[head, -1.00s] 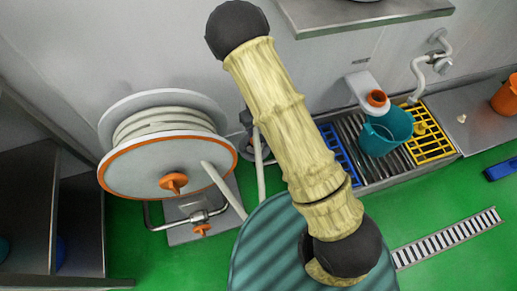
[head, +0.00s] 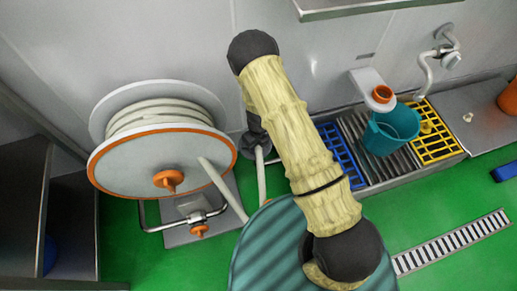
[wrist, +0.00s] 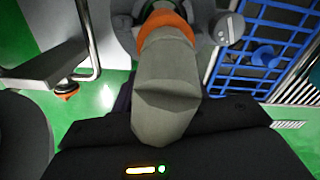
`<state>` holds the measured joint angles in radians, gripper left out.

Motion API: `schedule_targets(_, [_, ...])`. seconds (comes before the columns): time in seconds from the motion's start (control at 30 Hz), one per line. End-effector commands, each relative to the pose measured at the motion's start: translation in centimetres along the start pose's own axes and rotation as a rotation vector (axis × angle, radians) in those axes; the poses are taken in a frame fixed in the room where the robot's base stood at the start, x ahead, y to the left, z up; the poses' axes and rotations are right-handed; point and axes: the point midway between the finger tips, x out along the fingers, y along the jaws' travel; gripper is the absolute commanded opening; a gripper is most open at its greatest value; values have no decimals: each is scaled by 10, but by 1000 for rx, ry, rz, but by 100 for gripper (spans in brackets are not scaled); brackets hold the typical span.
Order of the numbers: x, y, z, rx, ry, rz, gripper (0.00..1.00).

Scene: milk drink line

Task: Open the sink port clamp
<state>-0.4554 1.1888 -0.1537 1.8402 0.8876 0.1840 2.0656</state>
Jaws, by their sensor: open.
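In the head view, a dark fitting (head: 256,138) with a pale hose (head: 261,178) shows beside my arm, which hides part of this area.
A hose reel (head: 160,165) with an orange knob stands at left. At right, a floor sink has blue (head: 342,155) and yellow (head: 432,135) grates and a teal bucket (head: 390,128) under an orange-ringed spout (head: 381,94). Green floor is clear near the drain strip (head: 450,242).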

Motion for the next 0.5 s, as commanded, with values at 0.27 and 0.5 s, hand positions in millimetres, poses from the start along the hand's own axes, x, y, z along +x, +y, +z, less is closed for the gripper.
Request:
schedule_targets(0.27, [18,0,0,0,0,1,44])
schedule_targets(0.5, [17,0,0,0,0,0,34])
